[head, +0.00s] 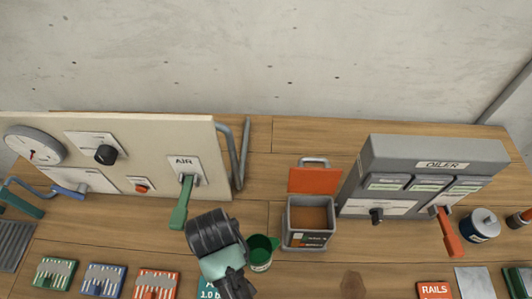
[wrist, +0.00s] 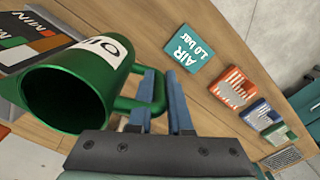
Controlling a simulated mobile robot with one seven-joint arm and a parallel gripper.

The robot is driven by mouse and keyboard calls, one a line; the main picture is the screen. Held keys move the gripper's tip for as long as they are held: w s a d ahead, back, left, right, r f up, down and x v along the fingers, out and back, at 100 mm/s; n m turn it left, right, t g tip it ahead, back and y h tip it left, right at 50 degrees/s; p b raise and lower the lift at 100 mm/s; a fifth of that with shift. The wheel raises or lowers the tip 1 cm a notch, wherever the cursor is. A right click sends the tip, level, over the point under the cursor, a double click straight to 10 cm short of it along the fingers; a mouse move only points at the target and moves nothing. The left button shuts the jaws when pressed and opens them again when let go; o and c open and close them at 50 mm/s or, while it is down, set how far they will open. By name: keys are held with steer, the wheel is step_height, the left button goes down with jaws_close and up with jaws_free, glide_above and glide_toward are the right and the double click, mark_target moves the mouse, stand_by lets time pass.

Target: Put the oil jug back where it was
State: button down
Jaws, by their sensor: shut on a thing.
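The oil jug (head: 262,252) is a dark green open cup with a white label. In the head view it is just right of my gripper (head: 228,268), mouth up, looking about upright. In the wrist view the jug (wrist: 68,95) fills the left side, with its mouth facing the camera and its label partly showing. My gripper (wrist: 163,105) is shut on the jug's green side handle, between its two blue-grey fingers. The jug's underside is hidden, so I cannot tell whether it touches the table.
An open grey bin (head: 288,222) with an orange lid stands right of the jug. The grey OILER unit (head: 435,155) with a red lever is further right. Left is the AIR panel (head: 120,140) with a green lever. Coloured cards (head: 157,284) line the front. A dark brown spot (head: 352,284) marks the wood.

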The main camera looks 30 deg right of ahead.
steer(key=shift+s+d+f+p, duration=0.15)
steer(key=shift+s+f, duration=0.3)
steer(key=shift+f, duration=1.15)
steer(key=shift+s+d+f+p, duration=0.15)
steer(key=shift+s+f, duration=0.3)
steer(key=shift+f, duration=1.1)
steer(key=shift+s+d+f+p, duration=0.1)
steer(key=shift+s+f+p, duration=0.25)
steer(key=shift+f, duration=1.25)
steer(key=shift+s, duration=0.1)
